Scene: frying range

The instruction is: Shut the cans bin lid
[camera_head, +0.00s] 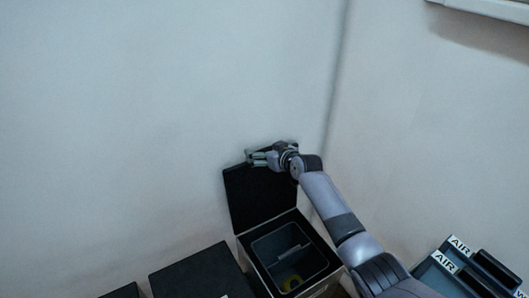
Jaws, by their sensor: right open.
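The open bin (243,243) stands near the wall corner, dark with a grey inner liner. Its black lid (257,204) stands upright against the wall behind the opening. I cannot read a label on this bin, so I cannot tell by writing that it is the cans bin. My right gripper (251,158) is open at the top edge of the raised lid, its fingers pointing left. Whether it touches the lid I cannot tell. My left gripper is not in view.
A dark unit with "AIR" labels (445,262) is at the lower right. Walls close off the back and right.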

